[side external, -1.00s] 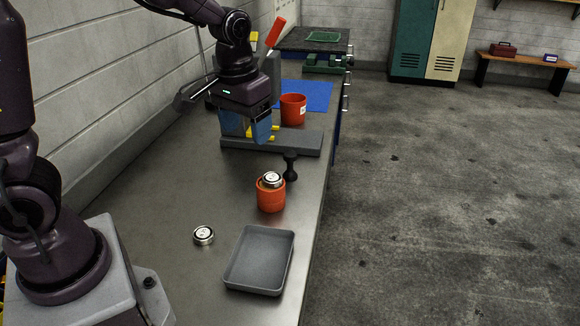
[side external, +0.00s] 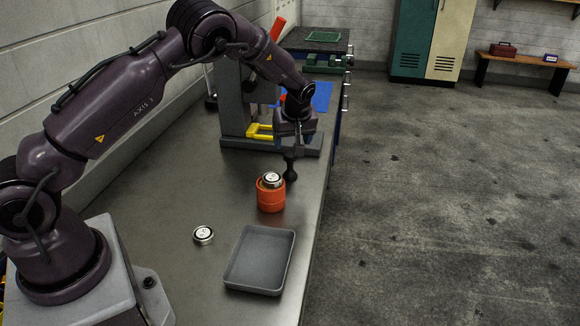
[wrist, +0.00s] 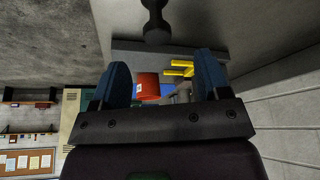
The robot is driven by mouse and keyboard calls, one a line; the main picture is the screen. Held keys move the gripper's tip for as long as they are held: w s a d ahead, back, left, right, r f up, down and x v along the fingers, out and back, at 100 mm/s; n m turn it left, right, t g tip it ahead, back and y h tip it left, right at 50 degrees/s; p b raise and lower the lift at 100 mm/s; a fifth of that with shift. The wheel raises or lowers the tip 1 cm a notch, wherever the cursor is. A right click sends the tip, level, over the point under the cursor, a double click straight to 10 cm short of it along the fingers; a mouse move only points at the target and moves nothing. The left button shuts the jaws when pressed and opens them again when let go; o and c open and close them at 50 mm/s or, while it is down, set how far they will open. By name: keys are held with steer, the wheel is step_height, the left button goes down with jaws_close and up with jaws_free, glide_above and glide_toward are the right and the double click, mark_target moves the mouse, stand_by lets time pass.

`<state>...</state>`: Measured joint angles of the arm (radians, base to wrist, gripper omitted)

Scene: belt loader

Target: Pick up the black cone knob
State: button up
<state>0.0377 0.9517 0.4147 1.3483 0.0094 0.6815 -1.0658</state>
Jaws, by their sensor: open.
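The black cone knob (side external: 290,170) stands upright on the metal bench, close to the front edge of the grey press base. My gripper (side external: 294,147) is just above it, pointing down, with the knob's top close to or between the fingers; the side view does not show which. In the wrist view the knob (wrist: 156,20) appears at the top, beyond the tips of the two blue fingers. My gripper (wrist: 160,62) is open there, with nothing held between the fingers.
An orange cup (side external: 270,198) with a silver disc on top stands in front of the knob. A second silver disc (side external: 203,235) and a grey tray (side external: 233,278) lie nearer. The press base (side external: 232,143) is behind. The bench's right edge is close.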

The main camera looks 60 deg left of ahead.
mark_target(290, 154)
steer(key=x, duration=0.5)
steer(key=shift+w+x, duration=0.15)
steer(key=shift+x, duration=1.2)
steer(key=shift+w+x, duration=0.2)
steer(key=shift+x, duration=1.15)
steer(key=shift+r, duration=0.15)
steer(key=c, duration=1)
